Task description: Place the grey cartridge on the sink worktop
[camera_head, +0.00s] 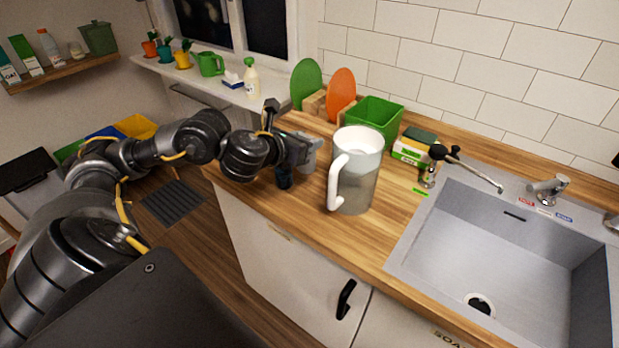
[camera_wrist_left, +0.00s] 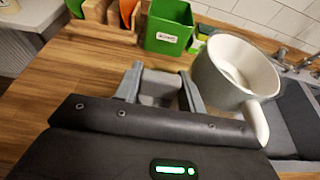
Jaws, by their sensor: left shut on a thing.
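My left gripper (camera_head: 300,155) is over the wooden sink worktop (camera_head: 398,217), near its left end. It is shut on the grey cartridge (camera_head: 311,154), which is partly hidden by the gripper. In the left wrist view the cartridge (camera_wrist_left: 160,88) shows as a grey block between the two fingers (camera_wrist_left: 160,92). I cannot tell whether the cartridge touches the worktop. My right gripper is not in view.
A white-handled jug (camera_head: 357,180) stands close to the right of my left gripper. Behind are a green box (camera_head: 374,118) and green and orange boards (camera_head: 341,92). The sink (camera_head: 500,235) is at the right. Bare worktop lies in front of the jug.

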